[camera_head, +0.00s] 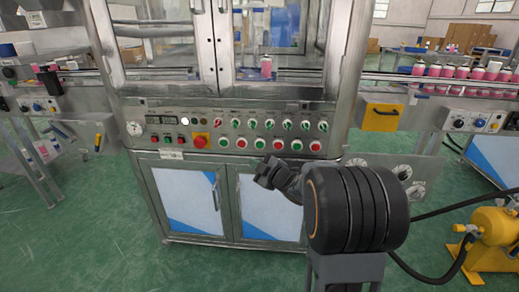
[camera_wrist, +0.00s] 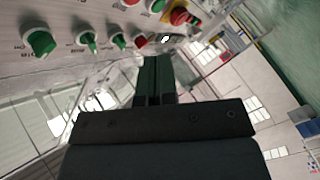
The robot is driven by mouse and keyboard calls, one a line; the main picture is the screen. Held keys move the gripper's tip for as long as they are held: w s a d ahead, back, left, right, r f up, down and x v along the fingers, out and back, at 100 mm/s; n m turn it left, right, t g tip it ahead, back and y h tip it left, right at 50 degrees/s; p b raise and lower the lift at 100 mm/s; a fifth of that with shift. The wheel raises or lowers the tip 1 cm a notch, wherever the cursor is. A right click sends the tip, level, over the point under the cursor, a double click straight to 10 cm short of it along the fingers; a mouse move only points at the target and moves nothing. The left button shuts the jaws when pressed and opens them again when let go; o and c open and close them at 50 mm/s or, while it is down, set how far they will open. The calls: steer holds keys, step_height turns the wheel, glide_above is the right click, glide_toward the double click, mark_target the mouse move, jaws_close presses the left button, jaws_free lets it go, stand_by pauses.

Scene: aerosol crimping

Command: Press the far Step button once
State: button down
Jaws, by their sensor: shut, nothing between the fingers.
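The control panel (camera_head: 240,132) runs across the front of the machine in the head view. Its lower row holds several round green and red push buttons, among them a green one (camera_head: 259,143) and a red one (camera_head: 278,143). Labels are too small to read, so I cannot tell which is the far Step button. My gripper (camera_head: 266,172) is in front of the cabinet, just below this row in the picture. In the wrist view my gripper's dark fingers (camera_wrist: 157,66) are together and empty, pointing towards the panel edge. Contact with a button cannot be made out.
A red emergency stop (camera_head: 200,140) sits left of the button row; green selector knobs (camera_head: 286,125) are above it. Glass doors (camera_head: 270,90) stand above the panel and cabinet doors (camera_head: 185,195) below. A yellow box (camera_head: 381,116) is at the right. Green floor lies in front.

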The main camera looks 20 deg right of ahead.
mark_target(259, 148)
steer(key=shift+w+d+p, duration=0.3)
steer(key=shift+w+d, duration=0.45)
steer(key=shift+w, duration=0.5)
steer(key=shift+w+d+p, duration=0.3)
steer(key=shift+w+d, duration=0.4)
steer(key=shift+w, duration=0.6)
steer(key=shift+w+d+p, duration=0.3)
steer(key=shift+w+d, duration=0.45)
steer(key=shift+w, duration=0.5)
steer(key=shift+w, duration=0.2)
steer(key=shift+w+d, duration=0.2)
steer(key=shift+w+d, duration=0.15)
steer(key=shift+w, duration=0.15)
steer(key=shift+s, duration=0.15)
stand_by(0.5)
steer(key=shift+s+a, duration=0.4)
steer(key=shift+s, duration=0.15)
steer(key=shift+s+a+b, duration=0.25)
steer(key=shift+s+a, duration=0.15)
steer(key=shift+s, duration=0.3)
steer(key=shift+s+a+b, duration=0.25)
steer(key=shift+s+a, duration=0.15)
steer(key=shift+s, duration=0.35)
steer(key=shift+s+a+b, duration=0.25)
steer(key=shift+s+a, duration=0.15)
steer(key=shift+s, duration=0.3)
